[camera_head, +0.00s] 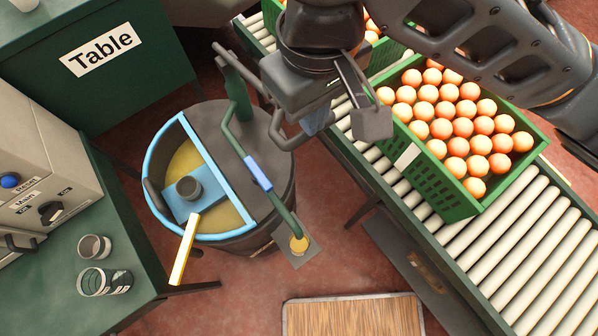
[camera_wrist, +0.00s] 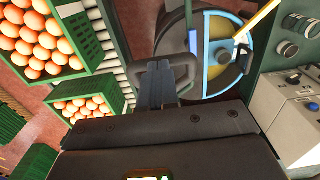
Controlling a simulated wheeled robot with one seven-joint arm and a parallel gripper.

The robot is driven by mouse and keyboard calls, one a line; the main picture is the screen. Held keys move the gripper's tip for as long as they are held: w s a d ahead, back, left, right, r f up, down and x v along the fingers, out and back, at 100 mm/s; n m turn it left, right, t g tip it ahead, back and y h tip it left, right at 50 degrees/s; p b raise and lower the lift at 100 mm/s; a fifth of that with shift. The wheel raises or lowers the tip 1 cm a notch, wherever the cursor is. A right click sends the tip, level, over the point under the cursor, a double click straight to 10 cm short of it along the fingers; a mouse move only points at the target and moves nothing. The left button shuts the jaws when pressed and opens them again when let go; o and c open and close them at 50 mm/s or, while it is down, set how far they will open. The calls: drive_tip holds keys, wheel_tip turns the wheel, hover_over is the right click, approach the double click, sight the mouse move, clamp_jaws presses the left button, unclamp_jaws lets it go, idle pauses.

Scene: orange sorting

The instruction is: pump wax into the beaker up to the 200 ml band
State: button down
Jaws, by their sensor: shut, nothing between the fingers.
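The wax drum (camera_head: 232,232) has a blue rim and a half-open top with yellow wax (camera_head: 184,165) inside. It also shows in the wrist view (camera_wrist: 221,84). I cannot tell whether that spot is wax in a beaker, and no 200 ml band is readable. My gripper (camera_head: 318,121) is shut and empty beside the drum's upper right, near a grey bar. In the wrist view my gripper (camera_wrist: 158,84) appears in front of the drum.
Two small cups (camera_head: 95,247) (camera_head: 105,282) stand on a green bench at left, beside a control box (camera_head: 40,170). A roller conveyor (camera_head: 500,250) carries green crates (camera_head: 430,185) of oranges at right. A wooden board (camera_head: 352,316) lies at the bottom.

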wheel_tip(320, 180, down, 16)
drive_tip(key=r+b, duration=0.1)
drive_tip(key=b, duration=0.9)
wheel_tip(320, 180, up, 11)
drive_tip(key=p, duration=1.1)
drive_tip(key=shift+r+p, duration=0.15)
drive_tip(key=shift+p, duration=0.2)
drive_tip(key=shift+w+r+b, duration=0.1)
drive_tip(key=shift+r+b, duration=0.3)
drive_tip(key=shift+b, duration=0.05)
drive_tip(key=shift+r, duration=1.7)
wheel_tip(320, 180, down, 16)
drive_tip(key=b, duration=1.1)
wheel_tip(320, 180, up, 9)
drive_tip(key=p, duration=1)
drive_tip(key=shift+r, duration=0.15)
wheel_tip(320, 180, up, 7)
drive_tip(key=shift+f+p, duration=0.1)
drive_tip(key=shift+p, duration=0.4)
